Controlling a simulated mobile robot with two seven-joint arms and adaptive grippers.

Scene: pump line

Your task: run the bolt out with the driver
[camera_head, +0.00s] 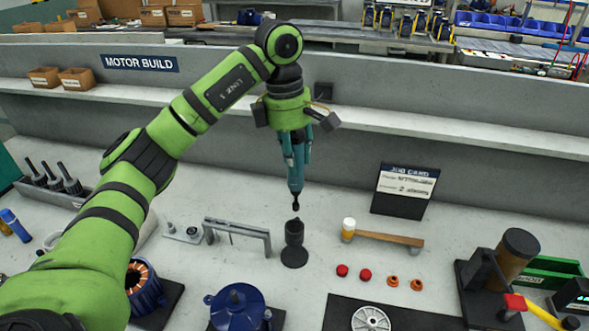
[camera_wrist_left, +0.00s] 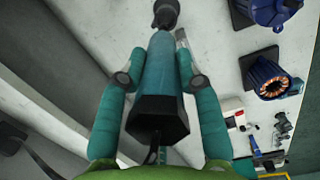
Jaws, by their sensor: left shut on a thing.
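My left gripper (camera_head: 294,150) hangs over the middle of the bench, its teal fingers shut on the teal driver (camera_head: 296,180). The driver is upright, its thin dark bit pointing down. The bit's tip is just above a black cylindrical stand (camera_head: 294,240) on a round foot; a small gap seems to show between them. In the left wrist view the fingers clasp both sides of the driver (camera_wrist_left: 158,85). The blue motor housing (camera_head: 237,307) stands at the front, with a stator housing (camera_head: 146,290) to its left. I cannot make out the bolt. My right gripper is out of view.
A grey bridge-shaped bracket (camera_head: 238,234) stands left of the black stand. To the right are a mallet (camera_head: 388,238), red caps (camera_head: 365,274) and orange rings (camera_head: 416,284). A job card (camera_head: 404,190) stands behind. A dark mat (camera_head: 400,315) lies front right.

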